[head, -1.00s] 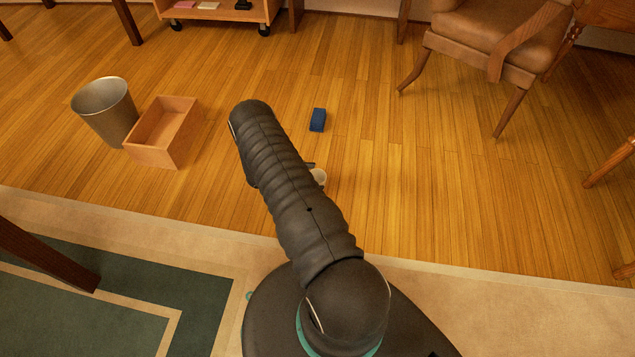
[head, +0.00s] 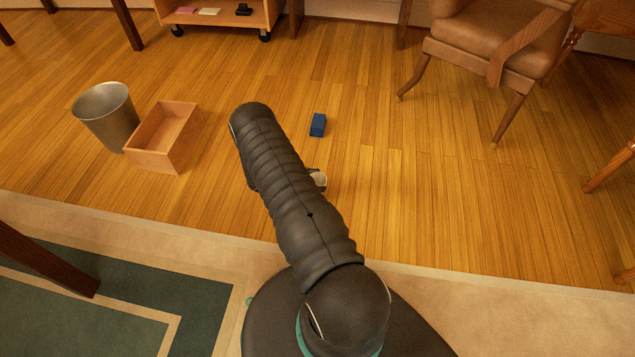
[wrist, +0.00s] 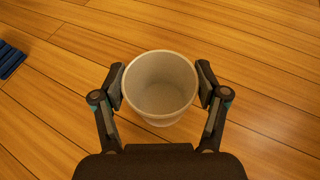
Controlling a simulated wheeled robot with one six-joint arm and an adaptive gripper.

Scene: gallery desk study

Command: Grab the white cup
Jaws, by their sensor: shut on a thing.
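The white cup (wrist: 160,88) is in the middle of the wrist view, its open top facing the camera and its inside empty. My gripper (wrist: 161,88) has one finger on each side of the cup and is shut on it. In the head view the cup (head: 320,180) shows only in part beside my arm, which hides the rest of it and most of my gripper. I cannot tell whether the cup touches the floor.
A blue object (head: 318,125) lies on the wooden floor beyond the cup. A wooden box (head: 152,160) and a metal bin (head: 110,130) stand to the left. A chair (head: 500,45) stands at the back right. Floor right of the cup is clear.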

